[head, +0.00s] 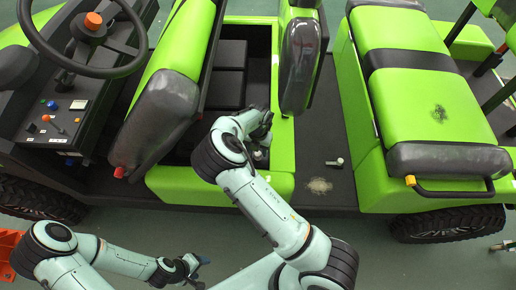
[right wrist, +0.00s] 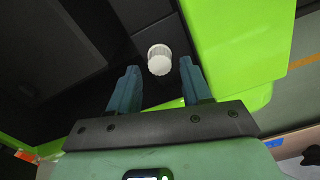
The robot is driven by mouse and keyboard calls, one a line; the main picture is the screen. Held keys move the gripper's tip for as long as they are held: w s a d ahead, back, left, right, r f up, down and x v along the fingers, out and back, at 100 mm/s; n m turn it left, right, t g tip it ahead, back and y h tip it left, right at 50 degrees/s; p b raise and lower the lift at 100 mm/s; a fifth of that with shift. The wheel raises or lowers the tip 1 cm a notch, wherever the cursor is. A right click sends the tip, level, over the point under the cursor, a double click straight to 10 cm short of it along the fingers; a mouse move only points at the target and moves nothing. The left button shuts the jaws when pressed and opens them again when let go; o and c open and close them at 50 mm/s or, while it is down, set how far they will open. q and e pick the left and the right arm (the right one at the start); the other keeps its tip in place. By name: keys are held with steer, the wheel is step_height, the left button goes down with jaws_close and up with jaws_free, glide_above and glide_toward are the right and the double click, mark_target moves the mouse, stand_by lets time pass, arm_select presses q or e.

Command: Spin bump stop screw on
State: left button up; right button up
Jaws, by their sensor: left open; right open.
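A white ribbed round piece (right wrist: 159,60), which looks like the bump stop screw, sits against the dark inner corner of the cart's open seat compartment. In the right wrist view, my right gripper (right wrist: 159,83) is open, with one finger on each side just short of the piece, apart from it. In the head view, my right gripper (head: 262,142) reaches into the compartment and is partly hidden by its own arm. My left gripper (head: 196,266) is open and empty in front of the cart. Whether the white piece is seated on a thread cannot be seen.
A small light bolt-like part (head: 336,162) lies on the dark cart floor beside a worn patch (head: 318,186). Raised green seat panels (head: 160,105) flank the compartment. A steering wheel (head: 85,40) is at upper left, and a green bench seat (head: 425,100) at right.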

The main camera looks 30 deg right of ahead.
mark_target(257, 155)
steer(key=shift+m, duration=0.3)
steer(key=shift+s+a+r+p, duration=0.1)
steer(key=shift+s+a+p, duration=0.1)
steer(key=shift+p, duration=0.1)
arm_select(q)
steer(key=shift+w+r, duration=0.35)
steer(key=shift+w, duration=0.1)
arm_select(e)
steer(key=shift+f, duration=1.75)
arm_select(q)
steer(key=shift+w+r, duration=0.25)
